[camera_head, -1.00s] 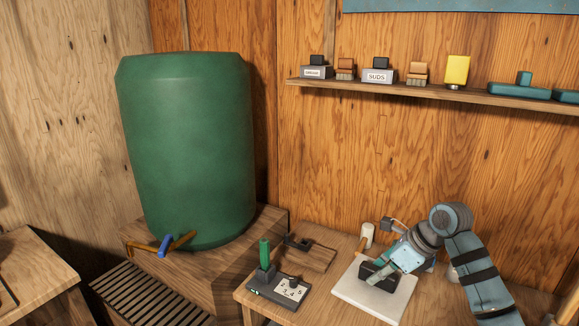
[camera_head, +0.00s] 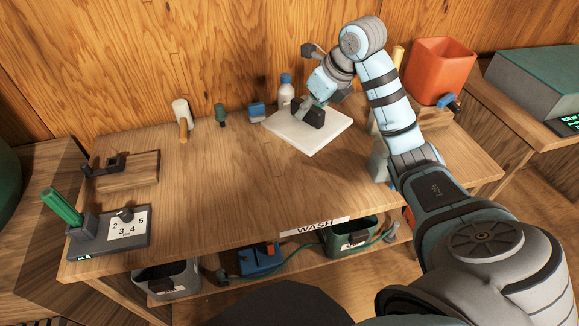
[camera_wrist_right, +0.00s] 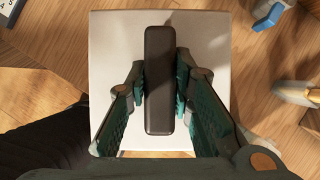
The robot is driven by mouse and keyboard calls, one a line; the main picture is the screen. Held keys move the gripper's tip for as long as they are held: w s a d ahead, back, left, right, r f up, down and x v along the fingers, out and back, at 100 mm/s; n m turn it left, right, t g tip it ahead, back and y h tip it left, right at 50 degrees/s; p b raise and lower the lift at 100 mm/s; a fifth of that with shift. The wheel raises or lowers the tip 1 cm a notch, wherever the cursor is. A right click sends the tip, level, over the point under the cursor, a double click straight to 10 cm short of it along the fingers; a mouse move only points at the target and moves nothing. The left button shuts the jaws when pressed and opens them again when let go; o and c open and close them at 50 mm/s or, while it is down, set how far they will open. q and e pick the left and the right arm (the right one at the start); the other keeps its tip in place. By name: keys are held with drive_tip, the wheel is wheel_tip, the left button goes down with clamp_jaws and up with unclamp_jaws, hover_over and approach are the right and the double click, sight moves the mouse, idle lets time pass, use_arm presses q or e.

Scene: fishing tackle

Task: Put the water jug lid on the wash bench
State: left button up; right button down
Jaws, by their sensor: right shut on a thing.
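The wash bench (camera_head: 225,195) is a wooden table with a WASH label on its front edge. My right gripper (camera_head: 315,103) reaches down over a white board (camera_head: 326,137) on the bench. In the right wrist view its fingers (camera_wrist_right: 159,88) are shut on the sides of a long black block (camera_wrist_right: 158,50). The block (camera_head: 305,114) is at the white board; I cannot tell whether it touches it. I cannot make out for certain which thing is the water jug lid. A white bottle with a blue cap (camera_head: 286,79) stands behind the board. My left gripper is out of view.
A mallet (camera_head: 181,113) and a small blue item (camera_head: 257,112) are at the back. A numbered holder with a green handle (camera_head: 64,207) is at the left. A red-orange container (camera_head: 437,70) stands at the right. The bench's middle is clear. Bins sit on the lower shelf.

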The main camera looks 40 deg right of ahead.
sight(314, 125)
drive_tip(key=f+m+b, duration=0.1)
drive_tip(key=s+d+f+b, duration=0.1)
drive_tip(key=shift+s+f+m+h, duration=0.1)
drive_tip(key=shift+f+m+h, duration=0.3)
wheel_tip(314, 125, down, 2)
drive_tip(key=shift+f+b, duration=0.1)
drive_tip(key=shift+b, duration=1.1)
wheel_tip(314, 125, down, 16)
drive_tip(key=b, duration=0.3)
drive_tip(key=shift+f+b, duration=0.1)
drive_tip(key=shift+b, duration=0.3)
drive_tip(key=shift+f, duration=0.3)
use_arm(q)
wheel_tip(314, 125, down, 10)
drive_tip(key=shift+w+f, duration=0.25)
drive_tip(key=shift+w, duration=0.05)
use_arm(e)
drive_tip(key=c, duration=1.4)
unclamp_jaws()
